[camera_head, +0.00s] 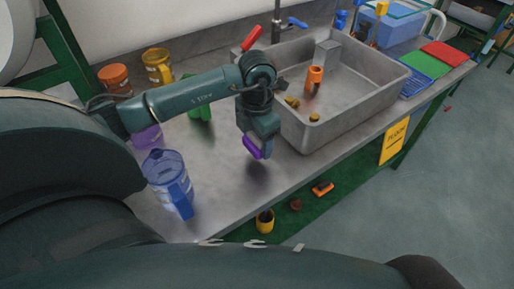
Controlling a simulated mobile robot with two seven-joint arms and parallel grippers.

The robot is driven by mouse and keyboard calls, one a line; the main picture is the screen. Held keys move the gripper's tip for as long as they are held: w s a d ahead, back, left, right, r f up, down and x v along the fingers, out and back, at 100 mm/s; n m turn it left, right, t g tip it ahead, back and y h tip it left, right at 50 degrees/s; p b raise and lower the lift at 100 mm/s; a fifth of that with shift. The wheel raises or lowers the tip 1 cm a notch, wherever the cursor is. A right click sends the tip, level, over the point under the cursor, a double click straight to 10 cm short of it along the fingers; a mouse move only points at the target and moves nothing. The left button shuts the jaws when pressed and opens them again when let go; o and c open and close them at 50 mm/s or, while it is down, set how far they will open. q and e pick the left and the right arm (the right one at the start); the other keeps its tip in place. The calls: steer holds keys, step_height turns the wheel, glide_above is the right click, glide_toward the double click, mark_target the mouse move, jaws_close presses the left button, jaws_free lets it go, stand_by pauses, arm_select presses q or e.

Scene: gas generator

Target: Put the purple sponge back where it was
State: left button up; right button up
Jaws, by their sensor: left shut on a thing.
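My left gripper (257,147) is in the head view, in front of the sink's left side. It points down over the grey counter (215,185) and is shut on the purple sponge (252,147). The sponge is small and tilted, with a dark shadow on the counter below it. It seems held a little above the surface. The gripper's fingers are mostly hidden by the wrist. My right gripper is not in the picture.
The grey sink (345,120) to the right holds an orange cup (315,76) and small yellowish things. A clear blue pitcher (170,185) stands at the counter's front left. Orange (115,78) and yellow (158,66) mugs stand behind my arm. Red and green mats (445,53) lie far right.

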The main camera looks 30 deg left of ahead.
mark_target(257, 148)
arm_select(q)
step_height(257, 148, down, 3)
steer(key=shift+f, duration=0.45)
steer(key=o, duration=0.9)
steer(key=shift+r, duration=0.35)
step_height(257, 148, up, 12)
steer(key=shift+f, duration=0.15)
